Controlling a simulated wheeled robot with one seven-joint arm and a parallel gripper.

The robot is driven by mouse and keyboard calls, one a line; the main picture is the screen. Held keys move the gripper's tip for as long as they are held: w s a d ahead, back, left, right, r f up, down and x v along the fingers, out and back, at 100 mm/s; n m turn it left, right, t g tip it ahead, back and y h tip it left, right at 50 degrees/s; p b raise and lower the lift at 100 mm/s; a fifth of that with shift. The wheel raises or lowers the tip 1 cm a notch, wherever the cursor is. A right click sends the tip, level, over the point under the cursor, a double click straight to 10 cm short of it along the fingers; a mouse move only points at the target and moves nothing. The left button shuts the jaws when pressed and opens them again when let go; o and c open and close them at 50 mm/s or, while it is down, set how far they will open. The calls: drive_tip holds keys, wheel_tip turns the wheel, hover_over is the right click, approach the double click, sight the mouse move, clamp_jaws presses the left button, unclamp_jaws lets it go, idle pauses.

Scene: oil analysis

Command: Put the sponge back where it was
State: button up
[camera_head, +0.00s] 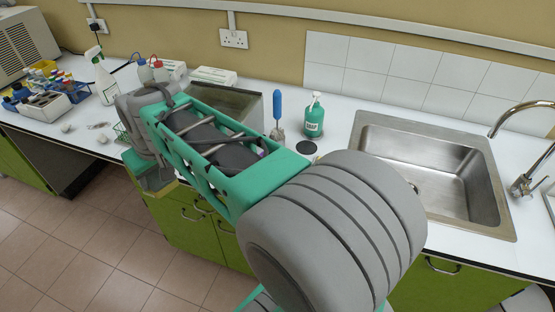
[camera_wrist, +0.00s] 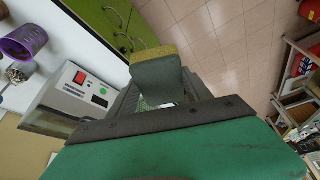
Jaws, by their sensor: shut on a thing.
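The sponge (camera_wrist: 157,73) has a yellow layer and a grey-green layer. In the wrist view it sits between the fingers of my gripper (camera_wrist: 160,97), which is shut on it. In the head view my gripper (camera_head: 155,178) hangs at the front edge of the white counter, left of the sink, above the floor and beside the green cabinets. Only a small yellowish sliver shows there, and my arm hides most of the surroundings. The spot where the sponge was before cannot be told.
A sink (camera_head: 440,165) is at the right, with a green soap bottle (camera_head: 314,116), black disc (camera_head: 306,147) and blue-handled brush (camera_head: 277,112) left of it. A device with a red switch (camera_wrist: 79,78) and a purple mesh cup (camera_wrist: 24,41) stand on the counter. A spray bottle (camera_head: 103,80) stands farther left.

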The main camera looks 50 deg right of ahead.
drive_tip(key=s+d+f+n+b, duration=0.1)
drive_tip(key=d+f, duration=0.1)
drive_tip(key=d, duration=0.7)
drive_tip(key=s+d+f+n+b, duration=0.1)
drive_tip(key=d+f+b, duration=0.1)
drive_tip(key=d, duration=0.8)
drive_tip(key=s+d+f, duration=0.1)
drive_tip(key=s+d, duration=0.4)
drive_tip(key=s+d+f+n+y+b, duration=0.1)
drive_tip(key=s+d, duration=0.3)
drive_tip(key=d, duration=0.2)
drive_tip(key=s+d+f+n+b, duration=0.1)
drive_tip(key=s+d, duration=0.4)
drive_tip(key=d, duration=0.1)
drive_tip(key=shift+s+d+f+y, duration=0.15)
drive_tip(key=shift+s+y, duration=0.15)
drive_tip(key=shift+y, duration=0.1)
drive_tip(key=w+d+f+p, duration=0.2)
drive_tip(key=w+d+f, duration=0.2)
drive_tip(key=d+f, duration=0.1)
drive_tip(key=w+d+f+p, duration=0.2)
drive_tip(key=w+d+f, duration=0.3)
drive_tip(key=shift+w, duration=0.25)
wheel_tip(320, 180, down, 2)
drive_tip(key=shift+f+p, duration=0.25)
drive_tip(key=shift+p, duration=0.5)
drive_tip(key=shift+f, duration=0.25)
